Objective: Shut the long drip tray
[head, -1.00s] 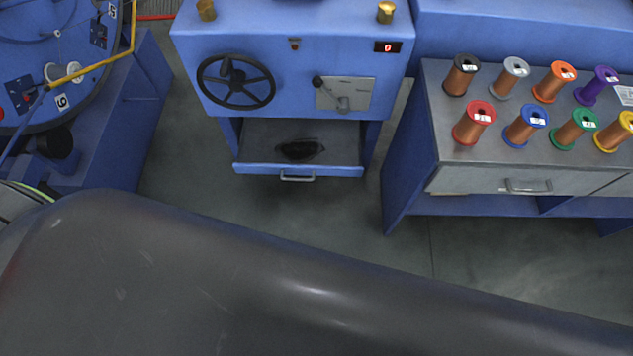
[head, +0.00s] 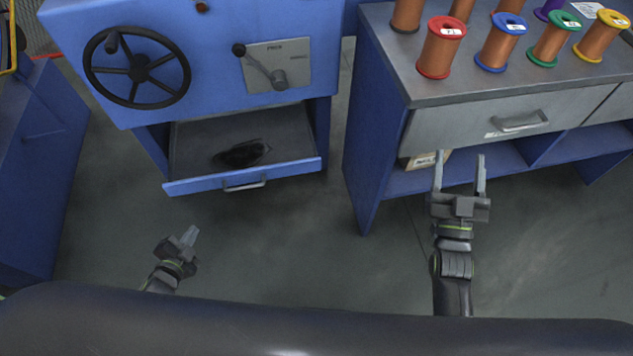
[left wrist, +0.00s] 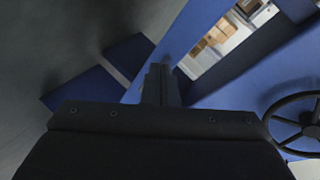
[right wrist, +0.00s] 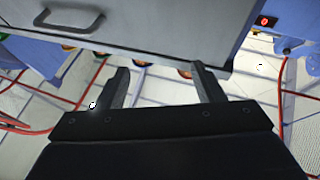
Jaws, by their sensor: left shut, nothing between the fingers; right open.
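The long drip tray (head: 200,140) is pulled out below the blue machine in the head view. It has a blue front lip with a grey bar handle (head: 244,184), and a dark patch lies inside it. My left gripper (head: 190,236) is shut and empty, in front of and below the tray's left part, apart from it. In the left wrist view its fingers (left wrist: 160,82) are together. My right gripper (head: 460,160) is open and empty, in front of the workbench drawer at the right. Its spread fingers also show in the right wrist view (right wrist: 160,88).
A workbench (head: 400,60) with several wire spools and a grey drawer (head: 530,112) stands right of the machine. The machine has a handwheel (head: 138,68) and a lever plate (head: 290,60) above the tray. Floor in front of the tray is clear.

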